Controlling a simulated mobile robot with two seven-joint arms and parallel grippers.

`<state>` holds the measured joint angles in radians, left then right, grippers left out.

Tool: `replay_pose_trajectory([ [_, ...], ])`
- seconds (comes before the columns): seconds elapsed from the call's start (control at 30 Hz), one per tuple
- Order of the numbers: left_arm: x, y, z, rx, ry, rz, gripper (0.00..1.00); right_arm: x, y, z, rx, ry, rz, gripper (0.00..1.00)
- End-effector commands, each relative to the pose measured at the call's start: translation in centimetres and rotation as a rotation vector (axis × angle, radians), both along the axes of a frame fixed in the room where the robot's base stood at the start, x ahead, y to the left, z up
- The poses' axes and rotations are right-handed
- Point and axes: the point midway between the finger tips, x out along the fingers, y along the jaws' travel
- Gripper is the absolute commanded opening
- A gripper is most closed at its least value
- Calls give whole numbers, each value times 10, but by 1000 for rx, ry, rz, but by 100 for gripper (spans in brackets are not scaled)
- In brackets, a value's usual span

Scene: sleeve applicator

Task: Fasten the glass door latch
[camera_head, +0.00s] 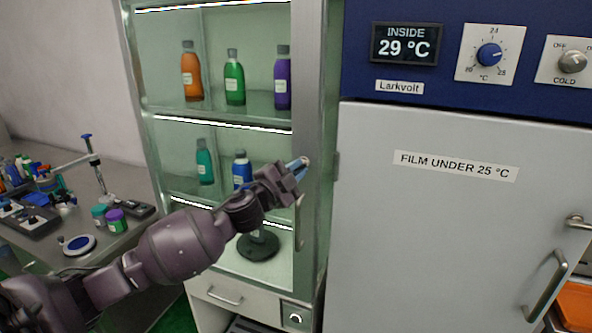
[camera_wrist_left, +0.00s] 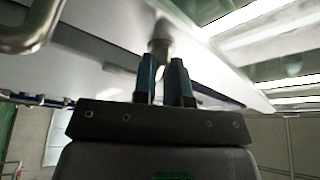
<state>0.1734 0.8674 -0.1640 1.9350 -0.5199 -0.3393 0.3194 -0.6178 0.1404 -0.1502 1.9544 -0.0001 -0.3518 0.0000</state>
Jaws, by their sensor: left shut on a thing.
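The tall glass-door cabinet stands in the middle of the head view, with the metal frame of its glass door (camera_head: 307,90) along the right side. My left gripper (camera_head: 301,164) is at that frame, above the door's handle (camera_head: 298,225). In the left wrist view my left gripper (camera_wrist_left: 165,72) has its two blue fingers close around a small metal latch knob (camera_wrist_left: 160,47), and it is shut on it. In the head view the fingers hide the latch. The handle also shows in the left wrist view (camera_wrist_left: 32,28). My right gripper is out of view.
Bottles stand on the cabinet shelves, including an orange one (camera_head: 191,75) and a green one (camera_head: 234,80). A grey cold cabinet (camera_head: 440,240) with a bar handle (camera_head: 545,285) stands at the right. A cluttered workbench (camera_head: 125,240) is at the left.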

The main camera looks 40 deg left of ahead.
Motion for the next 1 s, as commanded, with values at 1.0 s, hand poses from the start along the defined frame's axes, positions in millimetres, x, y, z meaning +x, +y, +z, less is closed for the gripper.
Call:
replay_pose_trajectory([
  [1.0,0,1,4,496,118,0,0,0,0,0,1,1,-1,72],
])
